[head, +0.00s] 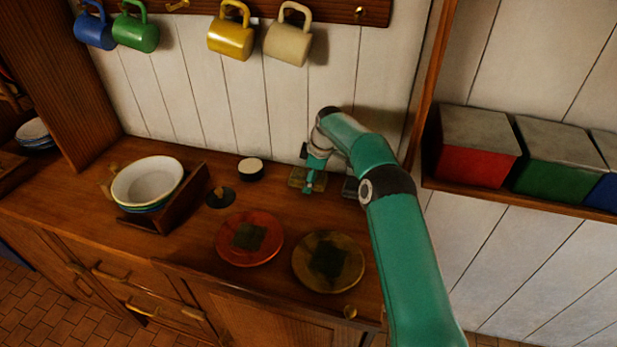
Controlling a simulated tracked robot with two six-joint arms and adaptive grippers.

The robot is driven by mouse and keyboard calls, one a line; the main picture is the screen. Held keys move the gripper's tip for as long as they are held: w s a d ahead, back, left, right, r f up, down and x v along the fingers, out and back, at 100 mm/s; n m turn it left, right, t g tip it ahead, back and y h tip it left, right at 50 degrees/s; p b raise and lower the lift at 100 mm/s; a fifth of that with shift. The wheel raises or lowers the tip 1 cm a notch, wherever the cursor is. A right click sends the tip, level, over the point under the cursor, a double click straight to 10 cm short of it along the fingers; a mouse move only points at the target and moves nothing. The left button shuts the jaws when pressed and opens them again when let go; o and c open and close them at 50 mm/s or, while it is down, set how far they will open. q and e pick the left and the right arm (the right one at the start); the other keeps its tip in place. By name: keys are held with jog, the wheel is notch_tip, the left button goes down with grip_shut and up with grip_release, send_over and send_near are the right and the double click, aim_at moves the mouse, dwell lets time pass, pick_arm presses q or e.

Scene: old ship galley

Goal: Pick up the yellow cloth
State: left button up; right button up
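A small yellow-olive square (296,180), which looks like the yellow cloth, lies at the back of the wooden counter near the wall. My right gripper (309,187) points down over its right side and hides part of it. The fingers are small and partly covered by my own wrist, so I cannot tell whether they are open or touching the cloth. A dark folded square (350,187) lies just right of the gripper, partly behind my arm. My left gripper is not in view.
An orange plate (267,228) and an olive plate (352,263), each with a dark square at its middle, lie in front. A bowl stack (148,183) in a wooden rack stands left. A small white-topped pot (251,168) stands nearby. Mugs (231,38) hang above.

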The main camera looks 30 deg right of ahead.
jog(key=c, duration=0.9)
jog(key=shift+r, duration=0.1)
jog(key=shift+s+a+r+b, duration=0.15)
jog(key=shift+r+b, duration=0.1)
jog(key=shift+b, duration=0.3)
notch_tip(320, 180, up, 6)
jog(key=shift+f, duration=0.1)
jog(key=shift+r, duration=0.35)
jog(key=s+a+b, duration=0.1)
jog(key=b, duration=0.1)
jog(key=s+a+b, duration=0.1)
jog(key=a+b, duration=0.1)
jog(key=s+a+b, duration=0.1)
jog(key=b, duration=0.1)
jog(key=shift+s+a+f, duration=0.25)
jog(key=shift+s+f, duration=0.1)
jog(key=shift+s, duration=0.05)
jog(key=s+a+b, duration=0.1)
jog(key=s+a, duration=0.1)
jog(key=a, duration=0.1)
jog(key=s+a+b, duration=0.2)
jog(key=s+a, duration=0.1)
jog(key=s+a+b, duration=0.1)
jog(key=s+a, duration=0.2)
jog(key=shift+a+r, duration=0.25)
jog(key=shift+a, duration=0.05)
jog(key=shift+s+a, duration=0.4)
jog(key=shift+a, duration=0.05)
